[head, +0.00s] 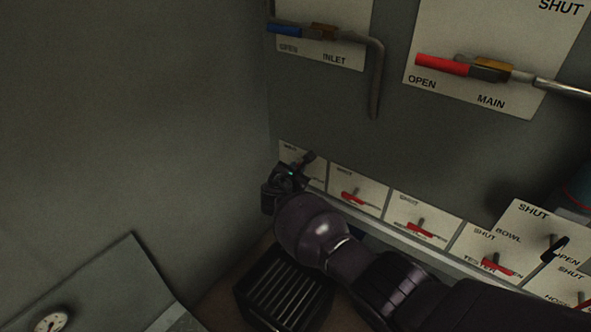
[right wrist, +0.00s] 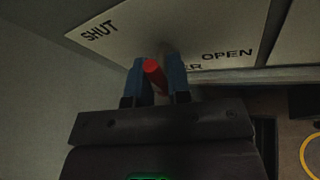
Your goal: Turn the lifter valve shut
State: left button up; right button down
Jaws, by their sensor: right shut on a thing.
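The lifter valve's white plate (head: 290,151) is at the left end of the lower row in the head view. In the right wrist view, the plate (right wrist: 127,32) reads SHUT at upper left and OPEN at right; a label ending in "ER" is partly hidden. My right gripper (head: 306,161) is at this plate. Its two blue fingers close around the red handle (right wrist: 155,75), one on each side. The handle's free end points toward the wrist camera, between the two words. The valve's pivot is unclear. My left gripper is not in view.
Several similar small plates with red handles, such as this neighbouring one (head: 358,188), continue to the right. The inlet valve (head: 319,32) and main valve (head: 490,69) are above. A dark slatted box (head: 284,285) is below my right arm. A wall borders the left.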

jog(key=shift+r+n+g+h, duration=0.1)
jog(key=shift+n+g+h, duration=0.2)
jog(key=shift+n, duration=0.3)
jog(key=shift+n+g+h, duration=0.3)
jog(key=shift+n+g, duration=0.1)
jog(key=shift+n, duration=0.2)
jog(key=shift+f, duration=0.2)
jog(key=shift+n, duration=0.3)
jog(key=c, duration=1.4)
grip_release()
jog(key=shift+o, duration=0.2)
jog(key=shift+s+r+p, duration=0.1)
jog(key=shift+r+p, duration=0.05)
jog(key=shift+p, duration=0.15)
